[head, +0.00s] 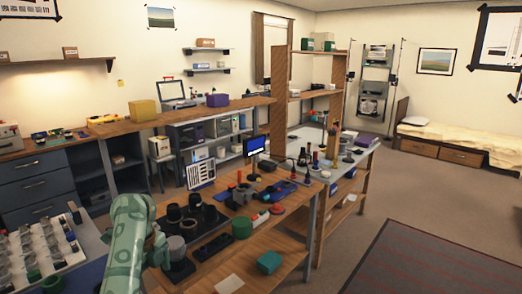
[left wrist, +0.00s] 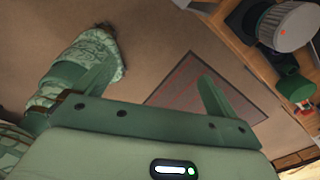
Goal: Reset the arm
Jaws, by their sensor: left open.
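My left arm (head: 128,245), pale green with darker markings, rises from the bottom edge at the left of the head view. It stands between a tray of small parts and the bench with the lens pieces. Its gripper is not clear in the head view. In the left wrist view my left gripper (left wrist: 155,70) has its two green fingers spread wide with nothing between them. Beyond them are brown floor and a dark rug (left wrist: 225,98). Another green limb of mine shows at the left of that view. My right gripper is in neither view.
Close to the arm, the wooden bench carries dark lens parts (head: 173,212), a grey cylinder (head: 176,248), which is also in the wrist view (left wrist: 285,26), and a green cup (head: 242,228). Open floor (head: 400,195) is at the right.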

